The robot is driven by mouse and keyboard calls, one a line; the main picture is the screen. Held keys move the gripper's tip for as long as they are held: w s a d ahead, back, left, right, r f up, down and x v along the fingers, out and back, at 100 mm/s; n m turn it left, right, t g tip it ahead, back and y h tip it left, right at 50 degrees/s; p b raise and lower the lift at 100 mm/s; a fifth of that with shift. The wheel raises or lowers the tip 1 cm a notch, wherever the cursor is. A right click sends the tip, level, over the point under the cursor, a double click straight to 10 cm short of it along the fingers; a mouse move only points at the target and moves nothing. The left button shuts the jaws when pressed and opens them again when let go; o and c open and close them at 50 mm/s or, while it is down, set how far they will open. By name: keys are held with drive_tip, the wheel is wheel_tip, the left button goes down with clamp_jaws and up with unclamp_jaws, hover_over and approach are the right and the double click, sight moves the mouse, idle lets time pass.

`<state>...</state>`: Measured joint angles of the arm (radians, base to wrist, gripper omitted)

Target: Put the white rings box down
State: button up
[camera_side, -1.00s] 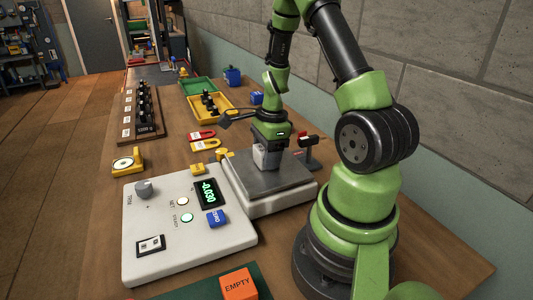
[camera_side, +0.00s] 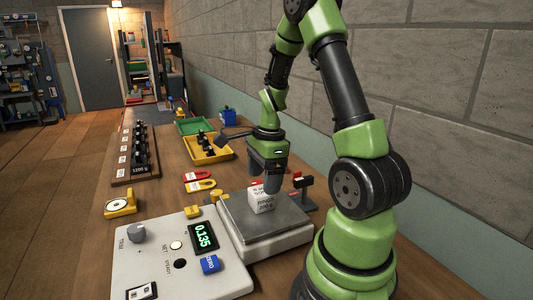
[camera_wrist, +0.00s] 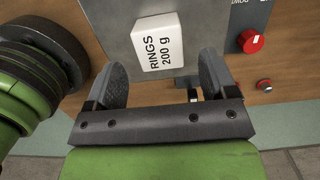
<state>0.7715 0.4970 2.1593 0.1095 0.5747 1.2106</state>
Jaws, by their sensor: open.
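The white rings box (camera_side: 261,200), labelled "RINGS 200 g" in the wrist view (camera_wrist: 158,41), sits on the grey metal pan (camera_side: 235,222) of the scale. My gripper (camera_side: 268,184) is just above and behind the box in the side view. In the wrist view my gripper's two fingers (camera_wrist: 163,82) are spread apart with nothing between them, and the box lies beyond their tips. The scale's display (camera_side: 203,236) reads 0.135 in green.
The white control panel (camera_side: 150,262) has a knob and a blue button (camera_side: 210,264). Behind are red and yellow padlock-shaped tags (camera_side: 200,186), a yellow tray (camera_side: 208,155) with black pieces, a green tray (camera_side: 192,127) and a blue mug (camera_side: 227,115). A red knob (camera_wrist: 251,41) is near the pan.

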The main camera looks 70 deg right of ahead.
drive_tip(key=a+r+n+t, duration=0.1)
drive_tip(key=a+r+n, duration=0.4)
drive_tip(key=r, duration=0.6)
drive_tip(key=s+a+r+n+t, duration=0.2)
drive_tip(key=s+a+r+n, duration=0.1)
drive_tip(key=a+n, duration=0.4)
drive_tip(key=s+a+r+n+t+y, duration=0.1)
drive_tip(key=s+a+r+n+t, duration=0.1)
drive_tip(key=a+n, duration=0.5)
drive_tip(key=r+n+t, duration=0.1)
drive_tip(key=r+n, duration=0.1)
drive_tip(key=n, duration=0.2)
drive_tip(key=shift+s+a, duration=0.25)
drive_tip(key=shift+s, duration=0.15)
drive_tip(key=shift+o, duration=0.4)
idle(3.1)
